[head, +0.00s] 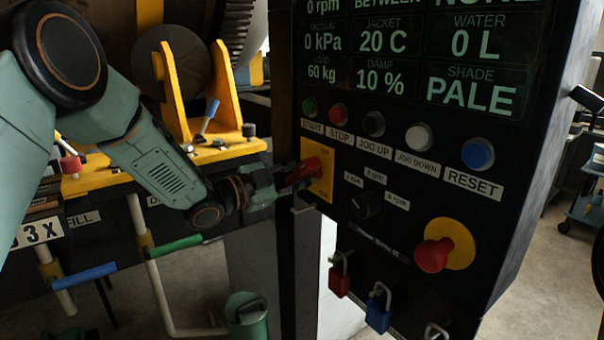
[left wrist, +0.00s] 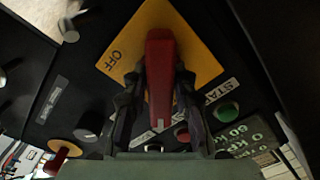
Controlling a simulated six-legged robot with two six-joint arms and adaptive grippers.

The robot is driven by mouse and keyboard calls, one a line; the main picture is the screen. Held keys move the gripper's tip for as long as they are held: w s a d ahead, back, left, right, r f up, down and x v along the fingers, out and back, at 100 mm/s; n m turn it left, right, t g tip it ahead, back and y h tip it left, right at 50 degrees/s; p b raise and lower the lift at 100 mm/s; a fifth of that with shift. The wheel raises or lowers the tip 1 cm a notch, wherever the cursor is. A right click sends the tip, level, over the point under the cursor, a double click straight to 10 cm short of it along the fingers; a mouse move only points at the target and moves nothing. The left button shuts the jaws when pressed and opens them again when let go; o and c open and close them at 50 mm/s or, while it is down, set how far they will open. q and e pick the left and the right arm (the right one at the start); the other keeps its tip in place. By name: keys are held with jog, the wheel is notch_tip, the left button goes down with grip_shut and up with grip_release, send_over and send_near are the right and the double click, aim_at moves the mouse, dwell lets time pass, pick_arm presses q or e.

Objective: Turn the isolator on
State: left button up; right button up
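The isolator is a red handle (head: 311,172) on a yellow plate (head: 322,189), low on the left side of the black control panel. ON shows at the top of the plate in the head view. In the left wrist view the red handle (left wrist: 160,80) stands in front of the yellow plate (left wrist: 205,62), with OFF readable at its left. My left gripper (head: 292,180) is at the handle; in the wrist view its two fingers (left wrist: 160,100) lie close along both sides and appear shut on it. The fingers hide part of the handle and plate. My right gripper is out of view.
Above the isolator are the green START button (head: 309,106) and red STOP button (head: 338,113). A black selector knob (head: 367,205) and red emergency stop (head: 434,254) lie to the right. Padlocks (head: 378,309) hang below. A yellow bracket (head: 215,155) stands left, near my arm.

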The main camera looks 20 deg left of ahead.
pick_arm(q)
jog(key=o, duration=0.3)
jog(key=shift+v, duration=6.05)
